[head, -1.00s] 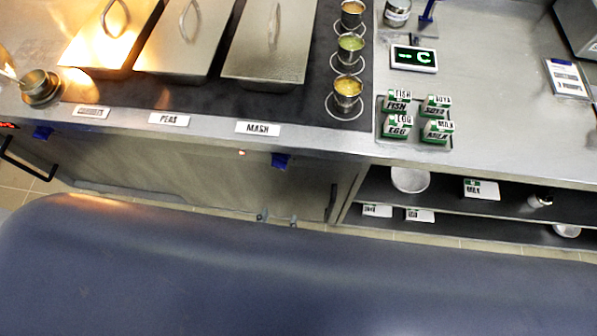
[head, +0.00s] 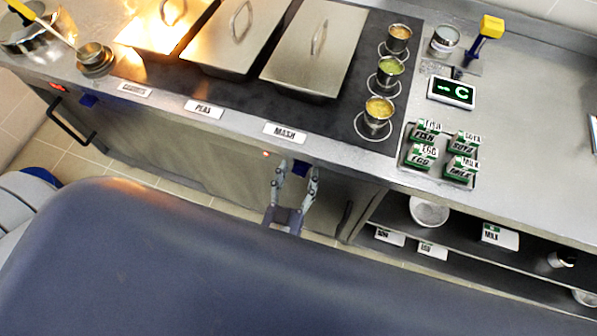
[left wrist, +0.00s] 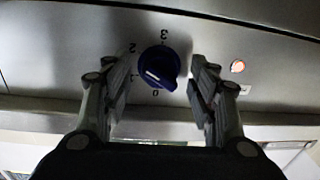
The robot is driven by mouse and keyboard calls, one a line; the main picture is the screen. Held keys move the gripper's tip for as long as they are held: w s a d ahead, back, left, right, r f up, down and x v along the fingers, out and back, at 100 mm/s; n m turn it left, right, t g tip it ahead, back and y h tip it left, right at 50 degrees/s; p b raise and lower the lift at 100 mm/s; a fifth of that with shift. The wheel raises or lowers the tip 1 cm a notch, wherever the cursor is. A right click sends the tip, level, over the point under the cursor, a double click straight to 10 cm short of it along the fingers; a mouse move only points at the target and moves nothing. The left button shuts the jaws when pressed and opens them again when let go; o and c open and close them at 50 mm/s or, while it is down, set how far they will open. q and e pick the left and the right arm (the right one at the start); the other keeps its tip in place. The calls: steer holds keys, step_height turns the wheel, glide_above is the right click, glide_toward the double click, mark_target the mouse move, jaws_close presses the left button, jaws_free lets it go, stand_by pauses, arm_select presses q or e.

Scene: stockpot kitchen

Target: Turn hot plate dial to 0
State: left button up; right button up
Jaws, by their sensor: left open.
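The blue hot plate dial (left wrist: 158,68) shows in the left wrist view on the metal front panel, with the marks 3, 2, 1 and 0 around it. A white line on the dial lies at a slant on its lower left, on the side of the 1 and 0 marks. My left gripper (left wrist: 160,85) is open, with one finger on each side of the dial and visible gaps between. In the head view the dial (head: 300,167) shows between the fingertips of my left gripper (head: 297,172), below the MASH label. My right gripper is not in view.
A small lit lamp (left wrist: 238,66) sits beside the dial. Another blue dial (head: 88,100) is further left on the counter front. Lidded pans (head: 317,48) stand above. An open shelf (head: 465,240) lies to the right.

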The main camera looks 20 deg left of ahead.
arm_select(q)
steer(key=shift+w, duration=0.3)
steer(key=c, duration=1.1)
